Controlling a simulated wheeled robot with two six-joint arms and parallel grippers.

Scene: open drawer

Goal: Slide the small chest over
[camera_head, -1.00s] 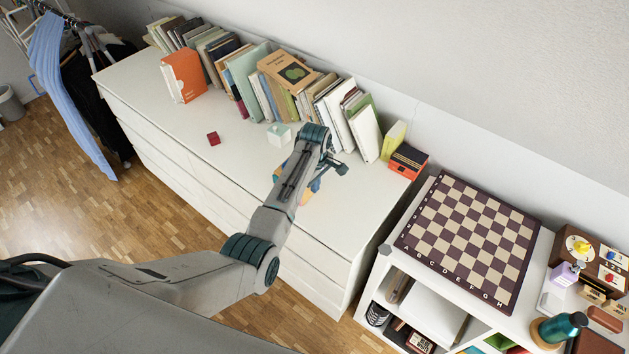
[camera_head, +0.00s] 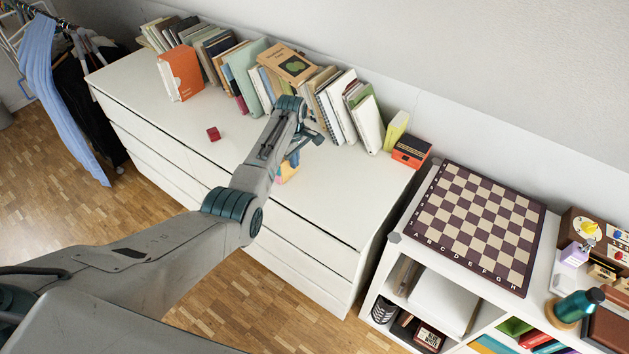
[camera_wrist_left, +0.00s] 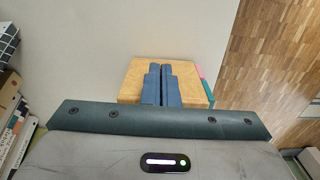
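The small chest (camera_head: 288,174), yellow-orange with pink and teal on its side, sits on the white dresser in the head view, partly hidden behind my left arm. In the left wrist view its tan top (camera_wrist_left: 135,82) lies beneath the fingers. My left gripper (camera_head: 293,155) is over or against the chest. Its two blue fingers (camera_wrist_left: 163,85) are close together with nothing seen between them; whether they touch the chest is unclear. My right gripper is not in view.
The white dresser (camera_head: 330,205) has a row of books (camera_head: 260,75) along the wall and a small red cube (camera_head: 213,134). An orange-and-black box (camera_head: 411,151) stands at its right end. A shelf with a chessboard (camera_head: 478,225) is to the right.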

